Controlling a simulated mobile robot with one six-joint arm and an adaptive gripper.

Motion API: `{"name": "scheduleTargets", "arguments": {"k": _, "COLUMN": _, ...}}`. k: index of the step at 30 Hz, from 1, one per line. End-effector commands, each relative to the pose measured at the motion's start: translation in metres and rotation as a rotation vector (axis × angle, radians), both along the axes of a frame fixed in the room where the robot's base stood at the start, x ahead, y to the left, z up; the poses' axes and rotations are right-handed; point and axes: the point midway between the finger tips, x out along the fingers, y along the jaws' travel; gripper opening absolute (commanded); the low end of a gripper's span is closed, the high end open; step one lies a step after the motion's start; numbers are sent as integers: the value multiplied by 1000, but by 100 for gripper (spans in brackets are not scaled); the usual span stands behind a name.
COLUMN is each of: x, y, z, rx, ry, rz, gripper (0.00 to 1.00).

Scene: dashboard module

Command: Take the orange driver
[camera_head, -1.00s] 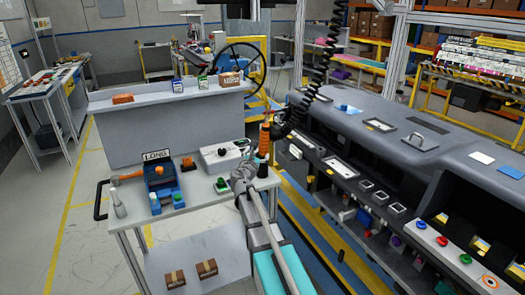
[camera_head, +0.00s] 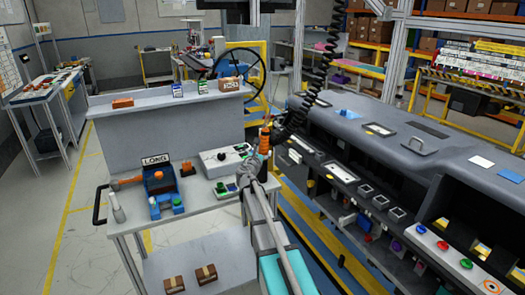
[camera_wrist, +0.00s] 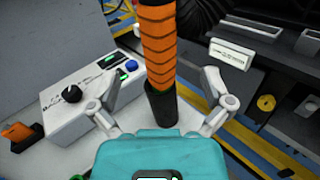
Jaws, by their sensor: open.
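The orange driver (camera_head: 264,141) stands upright at the right end of the grey workbench, below a black coiled cable. In the wrist view the driver (camera_wrist: 159,52) shows its orange, dark-ringed grip above a black lower part. My gripper (camera_head: 247,168) is open right in front of it. In the wrist view my gripper (camera_wrist: 160,92) has one finger on each side of the driver, with gaps on both sides. I cannot tell whether the driver is fully between the fingertips or just beyond them.
A white control box (camera_wrist: 92,98) with a black knob sits close left of the driver. A blue bin (camera_head: 160,180) labelled LONG stands farther left, with an orange-handled tool (camera_head: 126,183) beside it. The dark dashboard (camera_head: 400,150) lies to the right.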

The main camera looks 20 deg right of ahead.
Motion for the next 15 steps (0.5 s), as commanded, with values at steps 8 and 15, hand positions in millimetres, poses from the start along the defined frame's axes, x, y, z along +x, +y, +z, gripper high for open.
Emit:
{"name": "scheduleTargets", "arguments": {"k": 8, "x": 23, "y": -16, "z": 0, "rx": 0, "ry": 0, "rz": 1, "gripper": 100}}
{"name": "scheduleTargets", "arguments": {"k": 15, "x": 23, "y": -17, "z": 0, "rx": 0, "ry": 0, "rz": 2, "gripper": 100}}
